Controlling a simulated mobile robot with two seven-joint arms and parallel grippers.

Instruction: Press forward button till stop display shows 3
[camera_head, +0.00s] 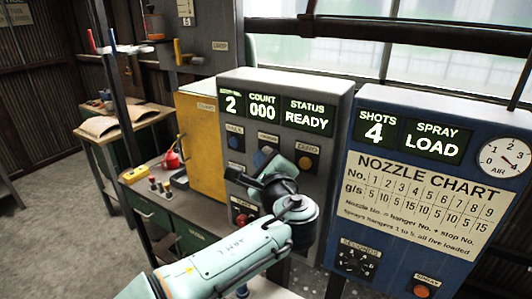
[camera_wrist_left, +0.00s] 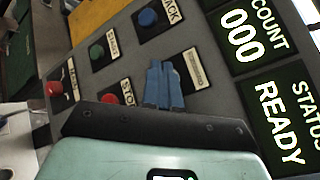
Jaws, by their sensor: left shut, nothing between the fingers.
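The grey control panel (camera_head: 285,95) has a stop display (camera_head: 231,104) reading 2, beside COUNT 000 and STATUS READY. My left gripper (camera_head: 262,158) is shut and empty, its blue fingertips in front of the panel's upper middle button position, just under a small label. In the left wrist view the shut fingers (camera_wrist_left: 165,84) point at the panel beside that label (camera_wrist_left: 193,68); they hide the forward button, so I cannot tell whether they touch it. The blue BACK button (camera_wrist_left: 148,18) lies to one side. My right gripper is not in view.
An orange ZERO button (camera_head: 305,163) is right of the gripper. A green START button (camera_wrist_left: 97,52) and a red button (camera_wrist_left: 53,88) are nearby. A blue spray panel (camera_head: 425,95) stands at right, reading SHOTS 4 and SPRAY LOAD. A yellow cabinet (camera_head: 200,135) stands left.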

